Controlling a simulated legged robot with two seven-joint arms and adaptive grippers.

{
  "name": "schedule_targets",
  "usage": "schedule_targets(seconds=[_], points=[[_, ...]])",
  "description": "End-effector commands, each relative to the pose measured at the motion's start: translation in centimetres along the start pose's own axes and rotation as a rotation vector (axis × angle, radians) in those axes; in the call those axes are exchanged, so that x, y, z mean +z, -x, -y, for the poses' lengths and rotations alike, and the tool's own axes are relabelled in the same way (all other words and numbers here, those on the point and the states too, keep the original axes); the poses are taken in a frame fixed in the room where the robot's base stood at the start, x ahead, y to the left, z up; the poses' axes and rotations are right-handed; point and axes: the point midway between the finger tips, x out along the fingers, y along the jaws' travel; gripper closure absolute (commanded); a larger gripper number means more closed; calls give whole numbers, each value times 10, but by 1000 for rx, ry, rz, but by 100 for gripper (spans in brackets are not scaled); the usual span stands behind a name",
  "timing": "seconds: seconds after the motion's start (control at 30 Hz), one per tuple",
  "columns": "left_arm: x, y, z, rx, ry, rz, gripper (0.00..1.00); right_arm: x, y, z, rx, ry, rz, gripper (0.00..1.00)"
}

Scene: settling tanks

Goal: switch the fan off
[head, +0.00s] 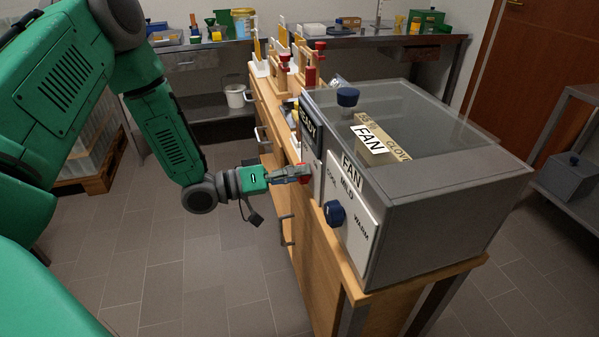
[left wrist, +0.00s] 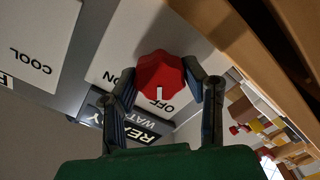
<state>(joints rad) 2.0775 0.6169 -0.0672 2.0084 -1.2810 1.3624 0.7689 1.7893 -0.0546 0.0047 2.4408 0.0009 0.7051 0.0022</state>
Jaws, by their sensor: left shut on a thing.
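A grey box with a clear lid (head: 440,190) stands on the wooden bench. On its front, a dark blue knob (head: 335,213) sits on a white plate (head: 352,235) with COOL, MILD and WARM, under a FAN label (head: 351,176). My left gripper (head: 303,174) reaches the front further left, under a dark READY sign (head: 311,130). In the left wrist view the left gripper (left wrist: 168,88) is shut on a red faceted knob (left wrist: 158,72), fingers on both sides. The knob's white mark points at OFF; ON is beside it. My right gripper is not in view.
Wooden stands with red clamps (head: 290,60) are on the bench behind the box. A metal table (head: 350,42) with jars and trays runs along the back. A white bucket (head: 236,96) stands below it.

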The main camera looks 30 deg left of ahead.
Motion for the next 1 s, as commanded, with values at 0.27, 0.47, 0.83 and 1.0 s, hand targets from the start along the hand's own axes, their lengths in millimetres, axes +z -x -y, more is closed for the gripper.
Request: schedule_targets(seconds=[0.27, 0.47, 0.83, 1.0], points=[[-6, -1, 0, 0, -6, -14, 47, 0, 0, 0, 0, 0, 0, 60], [-3, 0, 0, 0, -4, -8, 41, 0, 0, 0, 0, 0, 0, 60], [-2, 27, 1, -3, -2, -6, 41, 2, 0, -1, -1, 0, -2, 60], [-2, 65, 2, -3, 0, -9, 41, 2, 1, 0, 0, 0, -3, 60]])
